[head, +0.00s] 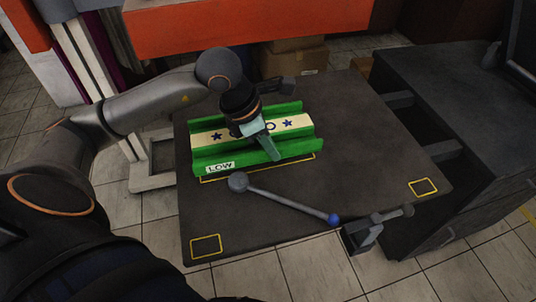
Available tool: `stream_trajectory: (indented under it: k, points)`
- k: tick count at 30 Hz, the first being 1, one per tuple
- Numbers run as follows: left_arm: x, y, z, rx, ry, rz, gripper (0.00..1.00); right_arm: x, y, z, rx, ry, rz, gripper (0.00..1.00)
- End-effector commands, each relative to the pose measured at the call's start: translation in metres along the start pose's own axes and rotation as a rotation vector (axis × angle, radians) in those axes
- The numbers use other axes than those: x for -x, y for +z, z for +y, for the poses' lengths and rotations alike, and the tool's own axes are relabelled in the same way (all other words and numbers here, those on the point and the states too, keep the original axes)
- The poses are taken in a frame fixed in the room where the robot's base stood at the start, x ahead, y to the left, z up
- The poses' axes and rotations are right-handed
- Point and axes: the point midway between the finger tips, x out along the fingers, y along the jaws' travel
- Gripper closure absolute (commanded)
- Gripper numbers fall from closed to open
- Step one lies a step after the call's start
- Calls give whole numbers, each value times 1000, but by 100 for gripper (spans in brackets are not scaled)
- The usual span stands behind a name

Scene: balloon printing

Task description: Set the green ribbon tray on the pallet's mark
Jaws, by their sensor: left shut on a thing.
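The green ribbon tray (290,152) has raised green rails, a "LOW" label and a cream ribbon (210,137) with dark blue stars. It lies over the dark pallet (330,100), towards its left side. A yellow outline mark (250,171) shows along the tray's front edge; the rest of it is hidden under the tray. My left gripper (267,145) reaches down over the tray's middle and is shut on it. The gripper hides part of the ribbon. I cannot tell whether the tray rests fully on the pallet. My right gripper is not in view.
A grey lever (285,200) with a blue knob lies across the pallet in front of the tray. Smaller yellow marks sit at the front left (206,246) and right (423,187) corners. A grey fixture (365,233) is at the front edge. A dark cabinet (450,130) stands right.

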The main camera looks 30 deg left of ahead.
Motion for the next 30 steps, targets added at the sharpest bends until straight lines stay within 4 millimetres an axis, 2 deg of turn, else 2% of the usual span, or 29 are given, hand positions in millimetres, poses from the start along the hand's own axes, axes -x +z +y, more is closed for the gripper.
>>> stream_trajectory:
  k: [3,12,18,28,29,30]
  points:
    - [-16,-6,15,2,3,0,100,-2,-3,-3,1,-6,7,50]
    - [-34,-12,30,2,1,-2,100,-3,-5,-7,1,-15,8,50]
    - [-59,-22,29,0,0,-3,100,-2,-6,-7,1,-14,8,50]
    - [-63,-23,29,-1,2,-4,100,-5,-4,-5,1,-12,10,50]
    - [-64,-24,29,0,1,-2,84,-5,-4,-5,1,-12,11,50]
    - [-63,-23,29,0,1,-2,80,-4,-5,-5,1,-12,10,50]
